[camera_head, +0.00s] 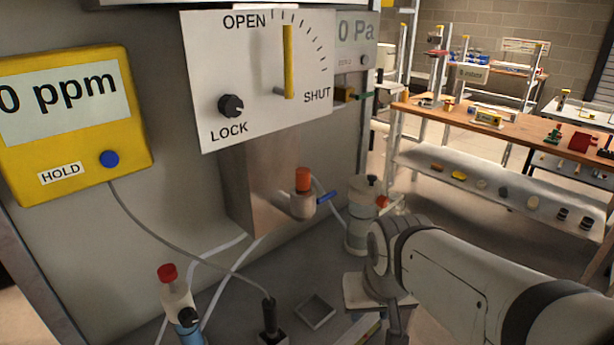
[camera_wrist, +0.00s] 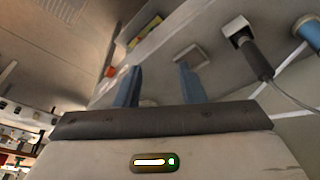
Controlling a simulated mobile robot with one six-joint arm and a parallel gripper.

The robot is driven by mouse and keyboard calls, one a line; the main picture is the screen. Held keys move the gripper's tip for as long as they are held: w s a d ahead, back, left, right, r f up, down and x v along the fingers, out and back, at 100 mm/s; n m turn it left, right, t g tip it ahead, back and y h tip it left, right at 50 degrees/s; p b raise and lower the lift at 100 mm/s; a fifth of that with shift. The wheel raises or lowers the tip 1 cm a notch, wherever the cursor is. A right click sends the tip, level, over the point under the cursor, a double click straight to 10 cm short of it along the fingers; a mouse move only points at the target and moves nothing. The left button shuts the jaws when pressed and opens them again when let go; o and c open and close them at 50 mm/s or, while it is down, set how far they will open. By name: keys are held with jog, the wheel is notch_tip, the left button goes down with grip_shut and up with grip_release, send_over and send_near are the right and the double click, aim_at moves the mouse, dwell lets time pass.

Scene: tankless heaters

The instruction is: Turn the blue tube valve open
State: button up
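Blue tubing shows at the lower left of the head view under a pale fitting (camera_head: 177,300) with a red cap and a small black knob. A blue cylinder (camera_wrist: 308,30) shows at the upper right edge of the wrist view. A second pale fitting (camera_head: 302,204) with an orange cap and a blue lever (camera_head: 328,197) is by the metal box. Which part is the named valve is not certain. My gripper (camera_wrist: 158,70) has its two blue-grey fingers apart with nothing between them. It is away from both fittings; its fingers are not clear in the head view.
A small square tray (camera_head: 315,311) and a black plug (camera_head: 270,325) with a cable lie on the grey surface. A white canister (camera_head: 361,215) stands behind my arm. A yellow ppm meter (camera_head: 72,120) and an OPEN/SHUT panel (camera_head: 255,75) hang above.

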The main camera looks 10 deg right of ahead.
jog(key=w+d+f+m+t+b, duration=0.25)
jog(key=w+m+t+b, duration=0.2)
jog(key=w, duration=0.75)
jog(key=m+t+y+b, duration=0.5)
jog(key=m+t+b, duration=0.2)
jog(key=m+t, duration=0.45)
send_near(326, 197)
jog(key=w, duration=0.6)
jog(key=x, duration=0.7)
jog(key=shift+p, duration=0.35)
jog(key=shift+w+d+r, duration=0.1)
jog(key=shift+w, duration=0.05)
jog(key=shift+c, duration=0.3)
